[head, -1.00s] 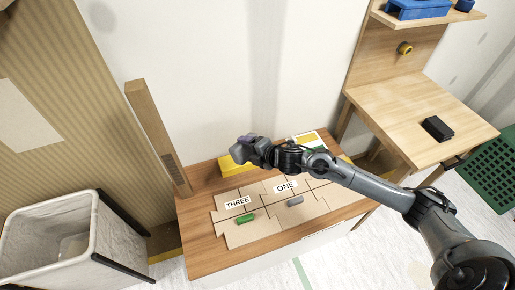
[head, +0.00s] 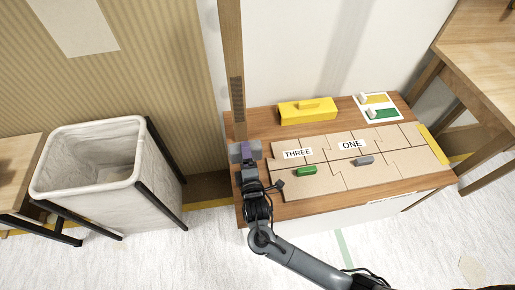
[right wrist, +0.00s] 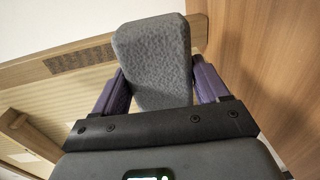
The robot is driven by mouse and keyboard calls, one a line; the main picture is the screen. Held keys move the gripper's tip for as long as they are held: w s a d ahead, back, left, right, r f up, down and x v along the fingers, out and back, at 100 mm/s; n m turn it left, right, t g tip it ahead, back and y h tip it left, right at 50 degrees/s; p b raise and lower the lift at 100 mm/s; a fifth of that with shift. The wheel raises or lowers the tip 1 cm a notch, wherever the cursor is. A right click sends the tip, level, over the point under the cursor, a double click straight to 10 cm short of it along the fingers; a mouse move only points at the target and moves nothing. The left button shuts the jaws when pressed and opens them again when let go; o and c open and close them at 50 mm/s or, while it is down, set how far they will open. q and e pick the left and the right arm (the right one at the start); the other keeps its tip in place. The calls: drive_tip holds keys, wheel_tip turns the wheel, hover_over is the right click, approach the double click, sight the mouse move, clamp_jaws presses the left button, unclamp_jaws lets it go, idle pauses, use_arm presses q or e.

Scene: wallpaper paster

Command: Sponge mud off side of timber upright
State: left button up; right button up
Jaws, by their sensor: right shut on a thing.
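The timber upright (head: 231,60) stands at the left end of the wooden table. A dark mottled mud patch (head: 238,100) is on its side, low down. The upright and patch (right wrist: 80,57) also cross the left of the right wrist view. My right gripper (head: 246,160) is at the upright's foot, below the patch. It is shut on a grey sponge (right wrist: 153,65), which sticks out between its purple fingers; a bit of the sponge (head: 235,153) shows in the head view. I cannot tell whether the sponge touches the upright. My left gripper is not in view.
The table (head: 350,203) bears puzzle-like boards (head: 330,182) with labels, a green block (head: 306,170), a grey block (head: 364,160) and a yellow box (head: 307,111). A lined bin (head: 90,170) stands left. The wall is close behind the upright.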

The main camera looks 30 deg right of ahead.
drive_tip(key=shift+s+f, duration=0.1)
drive_tip(key=shift+f, duration=0.4)
drive_tip(key=shift+a+r+t, duration=0.1)
drive_tip(key=shift+a+t, duration=0.15)
drive_tip(key=shift+t, duration=0.15)
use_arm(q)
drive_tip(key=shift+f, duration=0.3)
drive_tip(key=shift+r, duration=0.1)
use_arm(e)
drive_tip(key=shift+d, duration=0.15)
drive_tip(key=shift+r+p, duration=0.2)
drive_tip(key=shift+p, duration=0.4)
drive_tip(key=shift+w+f, duration=0.15)
drive_tip(key=shift+w, duration=0.05)
drive_tip(key=shift+x, duration=2.75)
use_arm(q)
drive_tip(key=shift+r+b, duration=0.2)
drive_tip(key=shift+b, duration=0.1)
use_arm(e)
drive_tip(key=shift+w, duration=0.3)
drive_tip(key=shift+d, duration=0.1)
